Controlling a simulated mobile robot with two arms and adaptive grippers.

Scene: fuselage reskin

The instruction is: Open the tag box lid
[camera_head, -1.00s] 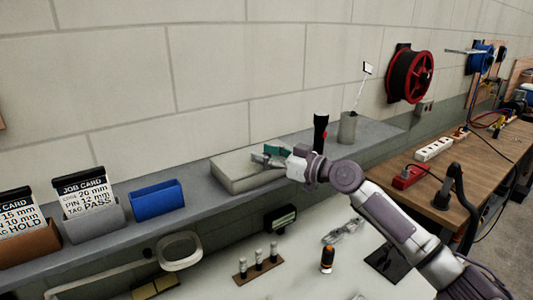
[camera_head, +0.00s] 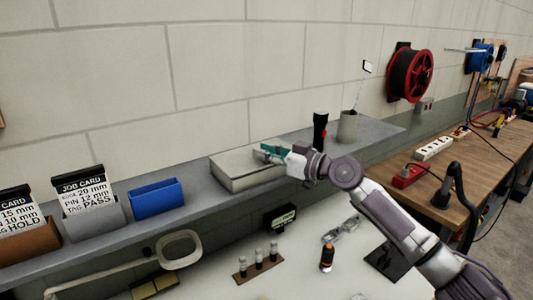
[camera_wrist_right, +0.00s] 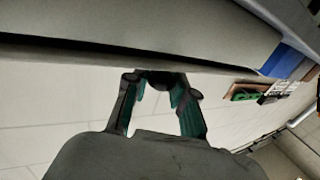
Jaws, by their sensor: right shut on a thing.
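The tag box (camera_head: 228,176), a pale grey box with a flat lid (camera_head: 235,160), sits on the grey wall shelf. My right gripper (camera_head: 261,153) reaches in from the right at the lid's right part. In the right wrist view, the green-padded fingers (camera_wrist_right: 158,92) are shut on a small dark piece at the lid's edge (camera_wrist_right: 75,53). The lid's broad pale surface (camera_wrist_right: 150,25) fills the top of that view. The box's right end is partly hidden by my gripper. I cannot tell how far the lid is raised. My left gripper is not in view.
A black torch (camera_head: 320,131) and a grey cup (camera_head: 347,127) stand right of the box, close to my wrist. A blue bin (camera_head: 156,198) and job card holders (camera_head: 92,221) stand left. Below are a bench (camera_head: 215,278), a pin rack (camera_head: 258,262) and a small display (camera_head: 280,217).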

